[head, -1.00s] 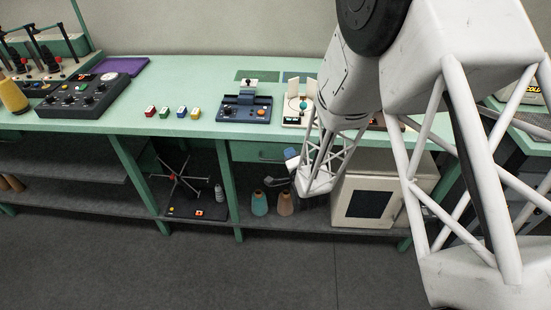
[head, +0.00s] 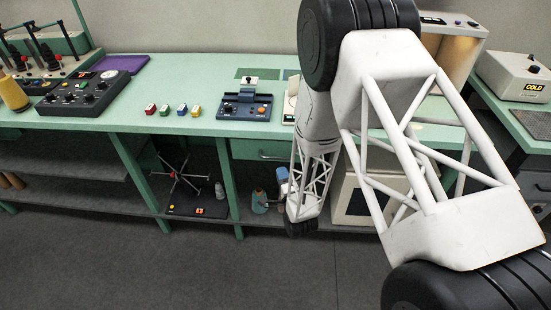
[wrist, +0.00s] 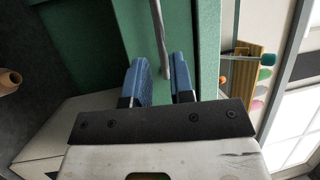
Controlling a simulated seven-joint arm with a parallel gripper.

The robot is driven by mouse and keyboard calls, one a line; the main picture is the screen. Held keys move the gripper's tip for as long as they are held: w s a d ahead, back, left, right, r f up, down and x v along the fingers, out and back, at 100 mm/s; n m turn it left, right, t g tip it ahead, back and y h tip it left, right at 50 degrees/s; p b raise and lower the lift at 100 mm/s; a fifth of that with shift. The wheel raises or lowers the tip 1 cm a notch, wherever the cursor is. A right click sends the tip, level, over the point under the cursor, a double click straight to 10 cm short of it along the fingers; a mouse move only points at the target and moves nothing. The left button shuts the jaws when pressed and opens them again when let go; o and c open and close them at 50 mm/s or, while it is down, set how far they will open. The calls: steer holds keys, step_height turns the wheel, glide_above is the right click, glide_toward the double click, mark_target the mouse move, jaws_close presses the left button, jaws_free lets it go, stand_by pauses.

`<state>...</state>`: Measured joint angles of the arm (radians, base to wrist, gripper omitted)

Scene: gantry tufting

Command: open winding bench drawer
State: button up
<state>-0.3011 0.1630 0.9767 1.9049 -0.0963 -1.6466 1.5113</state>
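The winding bench drawer (head: 246,149) has a green front under the bench top, left of my arm, and looks shut. Its grey bar handle (head: 272,157) shows at the right part of the front. In the wrist view the drawer front (wrist: 138,22) fills the upper middle, and the handle (wrist: 161,30) runs down it toward the gap between my fingers. My gripper (wrist: 161,78) is open, with two blue fingers on either side of the handle's near end. I cannot tell whether either finger touches it. In the head view my arm hides most of the gripper.
A white cabinet (head: 352,200) stands on the shelf behind my arm, and a teal cone (head: 259,201) stands left of it. A winder with thin arms (head: 180,178) is farther left. A blue device (head: 244,106) sits on the bench top. The floor in front is clear.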

mark_target(275, 158)
steer(key=shift+x, duration=3.85)
jaws_close()
